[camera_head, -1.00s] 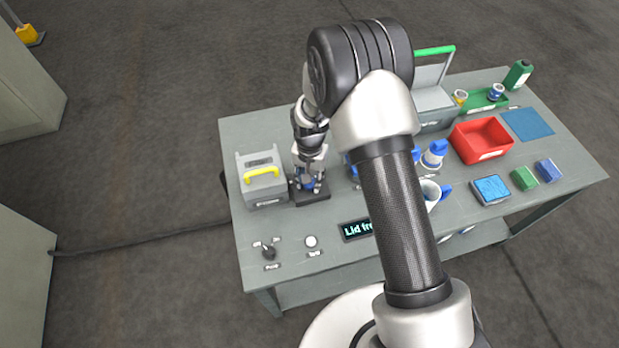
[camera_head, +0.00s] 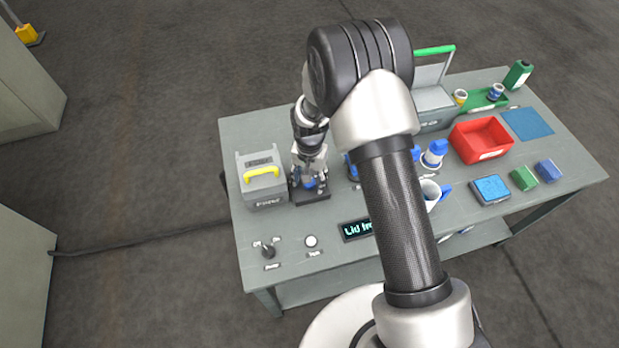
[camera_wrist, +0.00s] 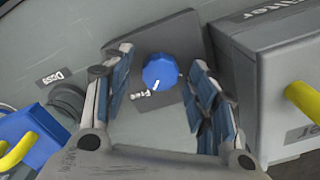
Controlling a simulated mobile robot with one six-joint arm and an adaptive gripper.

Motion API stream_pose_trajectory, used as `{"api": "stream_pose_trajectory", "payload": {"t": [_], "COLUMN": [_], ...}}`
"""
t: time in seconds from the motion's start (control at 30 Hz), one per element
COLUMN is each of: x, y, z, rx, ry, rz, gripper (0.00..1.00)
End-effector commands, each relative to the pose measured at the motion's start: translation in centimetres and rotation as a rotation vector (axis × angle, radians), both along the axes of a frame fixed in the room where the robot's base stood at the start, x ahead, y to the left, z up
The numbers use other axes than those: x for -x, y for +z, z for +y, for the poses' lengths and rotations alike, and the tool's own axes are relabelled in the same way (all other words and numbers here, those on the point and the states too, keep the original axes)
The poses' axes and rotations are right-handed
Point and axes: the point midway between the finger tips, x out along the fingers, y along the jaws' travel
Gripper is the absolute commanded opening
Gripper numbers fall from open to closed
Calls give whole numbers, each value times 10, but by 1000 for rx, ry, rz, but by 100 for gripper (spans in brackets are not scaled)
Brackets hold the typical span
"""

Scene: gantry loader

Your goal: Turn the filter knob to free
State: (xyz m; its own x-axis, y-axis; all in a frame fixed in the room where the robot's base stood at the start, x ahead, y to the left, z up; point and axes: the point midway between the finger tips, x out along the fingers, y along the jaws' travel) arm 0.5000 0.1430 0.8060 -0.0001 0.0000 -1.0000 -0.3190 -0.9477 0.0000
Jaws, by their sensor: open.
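The filter knob is a round blue knob (camera_wrist: 160,72) on a dark grey plate (camera_wrist: 184,35) in the wrist view. A white mark shows at its lower edge, close to the word "Free" printed on the plate. My gripper (camera_wrist: 158,66) is open, with one finger on each side of the knob and a gap showing on both sides. In the head view my gripper (camera_head: 310,176) is over the dark base beside the grey box, and a bit of blue shows between its fingers. Other printing around the knob is hidden or unclear.
A grey box (camera_head: 265,192) with a yellow handle stands close beside the knob; it is at right in the wrist view (camera_wrist: 285,60). A display (camera_head: 355,230) reads "Lid fr...", partly hidden by my arm. A power switch (camera_head: 268,250) and round button (camera_head: 311,241) are at the front left.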

Motion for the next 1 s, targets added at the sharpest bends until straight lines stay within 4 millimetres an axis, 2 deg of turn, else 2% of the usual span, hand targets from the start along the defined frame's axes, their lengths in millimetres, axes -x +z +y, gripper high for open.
{"api": "stream_pose_trajectory", "payload": {"t": [0.13,0.27,0.5,0.7,0.83,1.0], "x": [0,-2,-1,-1,0,0], "y": [3,17,68,103,116,121], "z": [0,0,0,0,0,0], "rx": [-1,-1,-1,-1,-1,0], "ry": [0,0,0,0,0,0], "rz": [-1,-4,-6,-3,-1,0], "gripper": [53,53,53,53,53,53]}}
